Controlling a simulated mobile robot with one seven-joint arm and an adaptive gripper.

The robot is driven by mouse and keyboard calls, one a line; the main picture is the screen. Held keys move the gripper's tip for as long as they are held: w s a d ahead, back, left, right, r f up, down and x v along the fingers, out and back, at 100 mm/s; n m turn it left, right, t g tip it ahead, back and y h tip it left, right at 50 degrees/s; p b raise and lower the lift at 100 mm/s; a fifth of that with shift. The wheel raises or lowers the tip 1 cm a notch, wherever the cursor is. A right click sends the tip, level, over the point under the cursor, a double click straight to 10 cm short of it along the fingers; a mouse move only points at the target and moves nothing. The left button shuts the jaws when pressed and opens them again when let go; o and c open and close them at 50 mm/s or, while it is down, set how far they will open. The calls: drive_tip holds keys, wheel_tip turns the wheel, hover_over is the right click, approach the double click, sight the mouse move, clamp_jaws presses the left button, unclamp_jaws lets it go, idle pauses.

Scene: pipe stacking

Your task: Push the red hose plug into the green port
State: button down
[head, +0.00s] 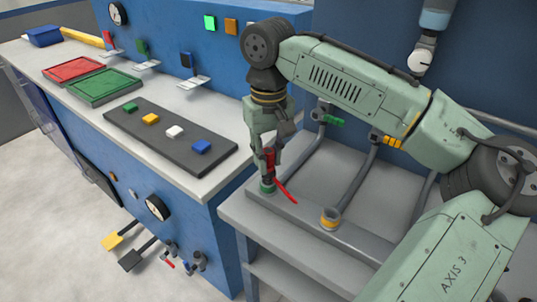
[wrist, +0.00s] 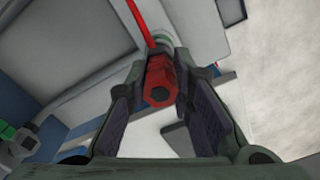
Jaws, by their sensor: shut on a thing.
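My gripper (head: 267,172) points down over the grey bench and is shut on the red hose plug (head: 269,157). The green port (head: 267,188) is directly below the fingertips, on a grey pipe at the bench's left front. I cannot tell whether the plug's lower end touches or enters it. A thin red hose (head: 288,192) trails from the fingertips to the lower right. In the wrist view the plug (wrist: 160,79) is held between both fingers, with its hex end facing the camera. A grey-green round part, partly hidden, shows behind the fingertips.
A yellow-ringed port (head: 331,218) stands right of the green one. Grey pipes with a green valve handle (head: 333,122) and a yellow one (head: 394,141) run behind. A blue console (head: 213,211) with a dark panel of coloured blocks (head: 165,145) is at the left.

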drive_tip(key=shift+f+b, duration=0.3)
drive_tip(key=shift+f, duration=0.7)
drive_tip(key=c, duration=1.3)
unclamp_jaws()
drive_tip(key=shift+c, duration=0.2)
drive_tip(key=shift+r, duration=0.15)
